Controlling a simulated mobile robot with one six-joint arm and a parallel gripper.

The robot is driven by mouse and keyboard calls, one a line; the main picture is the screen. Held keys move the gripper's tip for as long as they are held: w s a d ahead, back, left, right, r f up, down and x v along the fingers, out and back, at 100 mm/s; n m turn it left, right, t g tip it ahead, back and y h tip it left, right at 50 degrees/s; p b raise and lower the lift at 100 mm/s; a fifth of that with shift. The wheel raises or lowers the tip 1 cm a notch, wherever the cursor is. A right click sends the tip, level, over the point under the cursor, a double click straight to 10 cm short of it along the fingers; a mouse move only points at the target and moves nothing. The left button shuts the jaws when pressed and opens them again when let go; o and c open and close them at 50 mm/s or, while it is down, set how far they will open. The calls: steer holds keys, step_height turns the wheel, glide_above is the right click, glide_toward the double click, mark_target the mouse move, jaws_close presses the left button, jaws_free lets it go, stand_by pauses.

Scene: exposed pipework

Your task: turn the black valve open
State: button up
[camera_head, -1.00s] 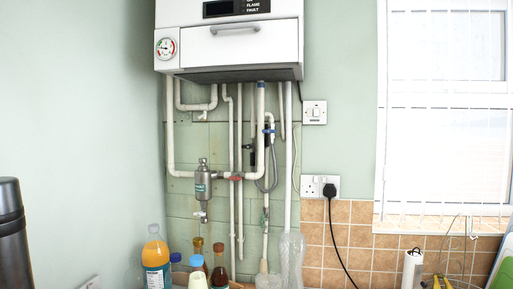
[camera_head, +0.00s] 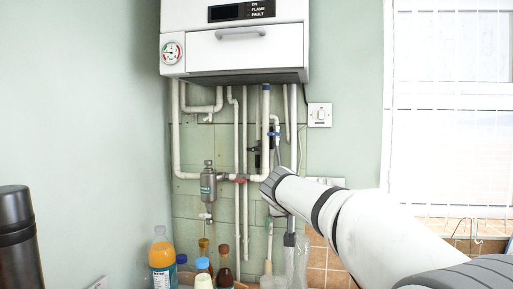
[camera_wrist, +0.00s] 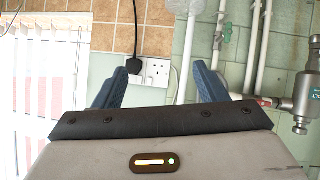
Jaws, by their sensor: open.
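The black valve (camera_head: 251,148) is a small dark handle on the upright pipes below the boiler, in the head view. It lies up and to the left of my arm's bent joint, with a visible gap between. I cannot make it out in the wrist view. My gripper (camera_wrist: 160,86) shows two blue fingers spread apart in the wrist view, with nothing between them. A white wall socket with a black plug (camera_wrist: 134,64) appears behind and between the fingers.
A blue valve handle (camera_head: 274,133) and a red one (camera_head: 240,181) sit on nearby pipes. A metal filter (camera_head: 208,184) hangs to the left. The boiler (camera_head: 235,45) is above. Several bottles (camera_head: 162,262) stand below, beside a dark flask (camera_head: 15,240).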

steer(key=w+a+r+t, duration=0.3)
steer(key=w+a+r, duration=0.4)
steer(key=w+r, duration=0.15)
steer(key=t+p, duration=0.1)
steer(key=t, duration=0.2)
glide_toward(253, 149)
steer(key=shift+m+t+y, duration=0.3)
steer(key=shift+y, duration=0.1)
steer(key=shift+w+d+f+p, duration=0.1)
steer(key=shift+w+d+p, duration=0.25)
steer(key=shift+w+p, duration=0.85)
steer(key=shift+w+d+p, duration=0.3)
steer(key=shift+w+p, duration=0.6)
steer(key=shift+w, duration=0.6)
steer(key=shift+w+d+p, duration=0.35)
steer(key=shift+w+p, duration=0.7)
steer(key=shift+w, duration=0.3)
steer(key=shift+c, duration=0.2)
steer(key=c, duration=0.9)
steer(key=shift+d, duration=0.1)
steer(key=shift+c, duration=0.2)
